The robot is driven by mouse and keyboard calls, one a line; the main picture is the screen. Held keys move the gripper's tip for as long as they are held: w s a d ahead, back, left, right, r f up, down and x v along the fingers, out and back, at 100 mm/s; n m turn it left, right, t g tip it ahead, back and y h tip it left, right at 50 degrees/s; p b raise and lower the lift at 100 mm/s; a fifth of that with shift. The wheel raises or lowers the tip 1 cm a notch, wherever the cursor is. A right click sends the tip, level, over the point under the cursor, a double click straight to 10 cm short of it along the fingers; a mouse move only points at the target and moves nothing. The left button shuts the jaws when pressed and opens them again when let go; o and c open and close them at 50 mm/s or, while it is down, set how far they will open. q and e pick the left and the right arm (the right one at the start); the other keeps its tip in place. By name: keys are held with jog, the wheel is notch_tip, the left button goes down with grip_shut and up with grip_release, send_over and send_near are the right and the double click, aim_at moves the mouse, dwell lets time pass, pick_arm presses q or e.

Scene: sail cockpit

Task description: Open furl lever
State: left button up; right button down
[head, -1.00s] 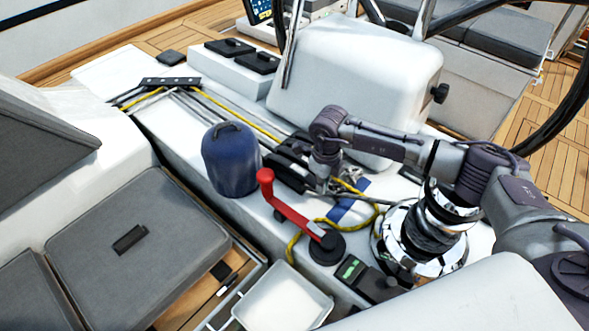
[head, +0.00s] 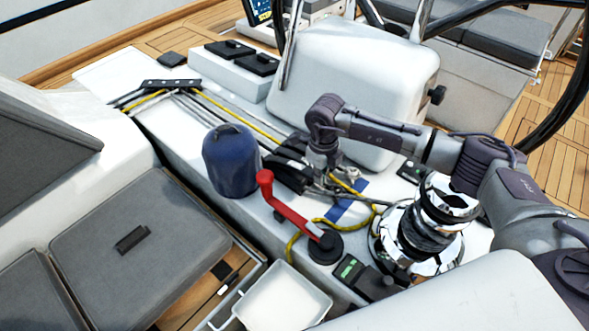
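A bank of black rope clutches (head: 287,172) with levers sits on the white cockpit console, between the blue-covered winch and my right gripper. I cannot tell which of its levers is the furl lever. Ropes run into it from the left, and a yellow rope leaves on the right. My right gripper (head: 319,182) points down at the right end of the clutches, close beside them. Its fingers are small, dark and partly lost among ropes and fittings, so I cannot tell whether they are open or touching a lever. My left gripper is not in view.
The blue-covered winch (head: 231,160) stands left of the clutches. A red-handled winch crank (head: 287,206) lies in front. A chrome winch (head: 430,225) stands under my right arm. A white pedestal housing (head: 352,80) rises behind, and a white tray (head: 284,300) is at the front.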

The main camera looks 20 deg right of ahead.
jog(key=shift+w+a+r, duration=0.25)
jog(key=shift+w+r, duration=0.1)
jog(key=shift+w+a+r, duration=0.15)
jog(key=shift+r, duration=0.3)
jog(key=shift+w+a+r, duration=0.1)
jog(key=shift+a+r, duration=0.05)
jog(key=shift+r, duration=0.25)
jog(key=shift+w, duration=0.1)
jog(key=shift+w+a+r, duration=0.25)
jog(key=shift+w+r, duration=0.05)
jog(key=shift+r, duration=0.35)
jog(key=shift+w+a, duration=0.15)
jog(key=shift+w, duration=0.05)
jog(key=shift+w+a+f, duration=0.15)
jog(key=shift+w+f, duration=0.1)
jog(key=shift+w, duration=0.1)
jog(key=shift+s+d+r+p, duration=0.1)
jog(key=shift+d+r+p, duration=0.1)
jog(key=shift+p, duration=0.15)
jog(key=shift+s+d+r+p, duration=0.15)
jog(key=shift+r+p, duration=0.15)
jog(key=shift+r, duration=0.15)
jog(key=shift+s+d+r+p, duration=0.1)
jog(key=shift+r+p, duration=0.15)
jog(key=shift+r, duration=0.15)
